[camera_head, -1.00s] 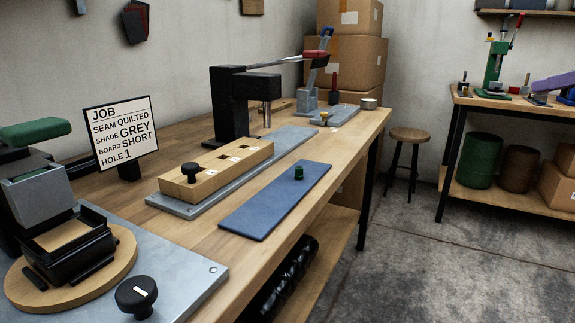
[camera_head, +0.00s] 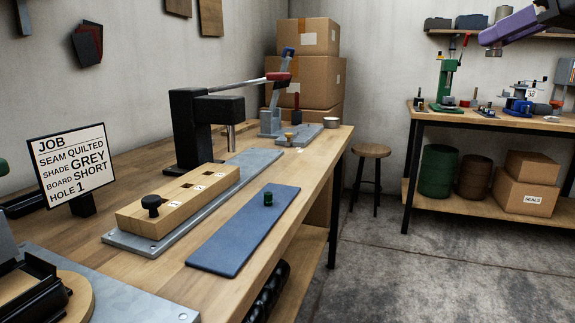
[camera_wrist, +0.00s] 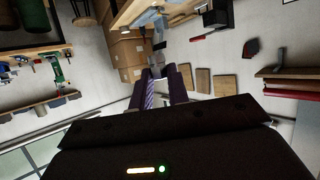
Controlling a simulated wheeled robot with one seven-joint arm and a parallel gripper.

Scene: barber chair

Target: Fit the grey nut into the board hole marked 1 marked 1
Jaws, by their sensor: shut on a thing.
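My gripper (camera_wrist: 163,78) shows in the wrist view as two purple fingers pointing away from the camera. They are shut on a small grey piece (camera_wrist: 159,88), which I take to be the grey nut; its shape is mostly hidden. In the head view only a purple part of my arm shows at the top right, far from the bench. The wooden board (camera_head: 130,215) with square, labelled holes lies on a grey plate on the bench. A black knob (camera_head: 151,205) stands at its near end. The hole labels are too small to read surely.
The job sign (camera_head: 70,170) reads grey, short, hole 1. A stool (camera_head: 371,152) stands beyond.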

